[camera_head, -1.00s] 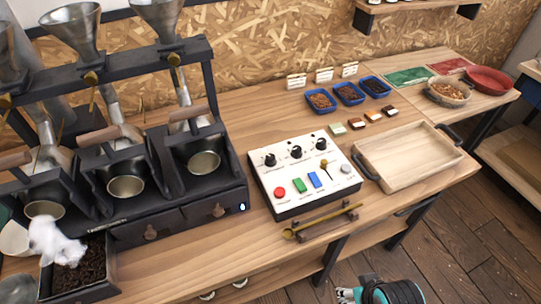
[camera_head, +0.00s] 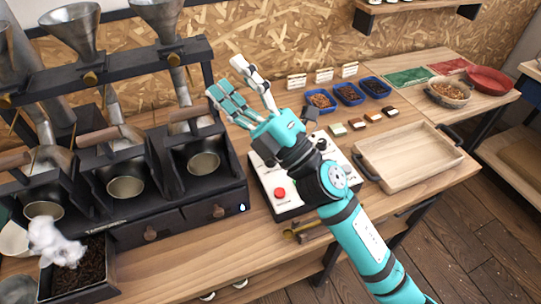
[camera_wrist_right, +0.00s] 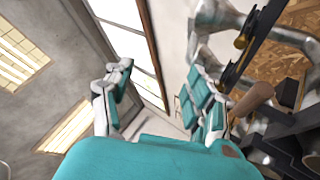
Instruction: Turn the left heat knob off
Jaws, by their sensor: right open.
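My right gripper (camera_head: 238,82) reaches up over the control box in the head view, its fingers spread and nothing between them. It also shows in the right wrist view (camera_wrist_right: 158,95), open and empty, pointing toward a window. My gripper touches neither. I cannot read which knobs are for heat. My left gripper is out of view.
A wooden tray (camera_head: 364,174) stands right of the box. Blue bean trays (camera_head: 334,104) and small sample blocks lie behind. A bin of dark beans (camera_head: 85,275) stands front left. Some bench in front of the roaster is clear.

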